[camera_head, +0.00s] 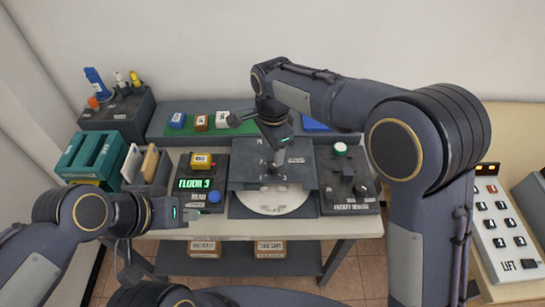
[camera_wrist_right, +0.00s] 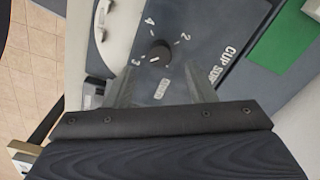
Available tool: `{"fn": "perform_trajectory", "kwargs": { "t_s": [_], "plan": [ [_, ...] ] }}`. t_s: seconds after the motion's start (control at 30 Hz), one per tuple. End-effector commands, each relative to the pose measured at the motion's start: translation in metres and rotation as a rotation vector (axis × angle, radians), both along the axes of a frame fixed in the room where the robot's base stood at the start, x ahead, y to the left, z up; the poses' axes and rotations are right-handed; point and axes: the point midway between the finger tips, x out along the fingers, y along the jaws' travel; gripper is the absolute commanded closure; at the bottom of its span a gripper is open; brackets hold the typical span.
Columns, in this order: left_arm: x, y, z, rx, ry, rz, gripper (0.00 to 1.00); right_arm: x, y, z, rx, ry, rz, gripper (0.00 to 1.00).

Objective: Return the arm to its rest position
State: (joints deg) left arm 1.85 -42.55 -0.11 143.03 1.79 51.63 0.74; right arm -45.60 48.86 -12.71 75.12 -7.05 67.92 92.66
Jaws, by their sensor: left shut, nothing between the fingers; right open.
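My right arm reaches in from the right and bends down over the grey dial machine at the middle of the bench. My right gripper (camera_head: 264,142) is open and empty above this machine. In the right wrist view its two fingers (camera_wrist_right: 161,82) stand apart on either side of a round black knob (camera_wrist_right: 160,52) marked with numbers, without visibly gripping it. My left gripper (camera_head: 190,213) is shut and empty, low at the left, in front of the console reading FLOOR 3 (camera_head: 194,183). The left arm is bent.
A white round plate (camera_head: 270,203) lies at the machine's front. A console with a green button (camera_head: 340,149) stands right of it. Teal trays (camera_head: 90,158) and a dark holder (camera_head: 118,112) are at the left. A lift panel (camera_head: 500,228) is at far right. Boxes sit on the lower shelf.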

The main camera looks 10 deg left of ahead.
Motion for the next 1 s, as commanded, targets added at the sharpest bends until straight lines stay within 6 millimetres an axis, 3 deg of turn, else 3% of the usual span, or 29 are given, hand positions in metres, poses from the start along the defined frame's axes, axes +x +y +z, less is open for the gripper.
{"fn": "perform_trajectory", "kwargs": {
  "t_s": [0.23,0.77,0.87,1.0],
  "plan": [
    [0.0,0.0,-0.001,0.0,0.0,0.0,1.0,0.0,0.0,0.024,0.001,-0.001,-0.001,0.5],
    [0.0,0.0,-0.001,0.0,0.0,0.0,1.0,0.0,-0.002,0.026,0.002,0.001,0.0,0.5],
    [0.0,0.0,-0.001,0.0,0.0,0.0,1.0,0.0,-0.017,0.035,0.027,0.002,0.014,0.5],
    [0.0,0.0,-0.001,0.0,0.0,0.0,1.0,-0.006,-0.074,0.061,0.117,-0.011,0.086,0.5]
  ]
}}
